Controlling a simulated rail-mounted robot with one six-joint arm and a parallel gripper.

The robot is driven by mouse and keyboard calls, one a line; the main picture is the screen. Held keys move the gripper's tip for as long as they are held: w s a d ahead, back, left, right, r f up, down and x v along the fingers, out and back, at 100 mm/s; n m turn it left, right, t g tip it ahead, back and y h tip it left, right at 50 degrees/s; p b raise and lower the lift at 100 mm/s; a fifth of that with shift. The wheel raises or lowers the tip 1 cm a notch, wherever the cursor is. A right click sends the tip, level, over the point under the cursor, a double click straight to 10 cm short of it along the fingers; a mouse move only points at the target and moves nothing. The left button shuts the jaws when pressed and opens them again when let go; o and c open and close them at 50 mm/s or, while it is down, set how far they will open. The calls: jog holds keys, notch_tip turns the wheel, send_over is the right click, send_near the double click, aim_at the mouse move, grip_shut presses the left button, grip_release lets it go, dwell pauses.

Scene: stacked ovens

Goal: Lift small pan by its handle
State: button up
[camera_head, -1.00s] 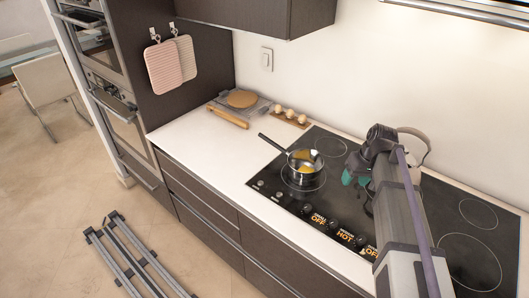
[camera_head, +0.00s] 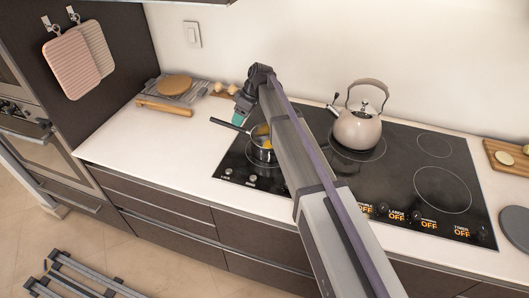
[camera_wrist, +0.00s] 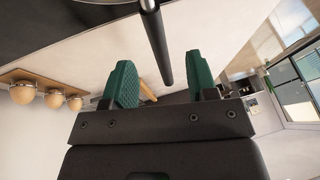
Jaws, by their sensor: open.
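The small pan (camera_head: 261,155) sits on the left part of the black cooktop, with something yellow inside; my arm partly covers its right side. Its dark handle (camera_head: 229,126) points up and left over the white counter. My gripper (camera_head: 240,117), with green fingertips, is just above the handle in the head view. In the wrist view, my gripper (camera_wrist: 161,82) is open, and the dark handle (camera_wrist: 157,45) shows between its two green fingers. I cannot tell whether either finger touches it.
A beige kettle (camera_head: 358,130) stands right of my arm on the cooktop (camera_head: 400,165). The counter left of the pan is clear.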

aim_at(234, 127)
jog(key=shift+a+f, duration=0.3)
jog(key=shift+f, duration=0.15)
jog(key=b+x, duration=0.4)
jog(key=shift+w+a+f, duration=0.1)
jog(key=shift+w+f, duration=0.05)
jog(key=shift+f, duration=0.2)
jog(key=shift+a+f+b, duration=0.2)
jog(key=shift+a+b, duration=0.05)
jog(key=shift+b, duration=0.05)
jog(key=shift+r, duration=0.25)
grip_shut()
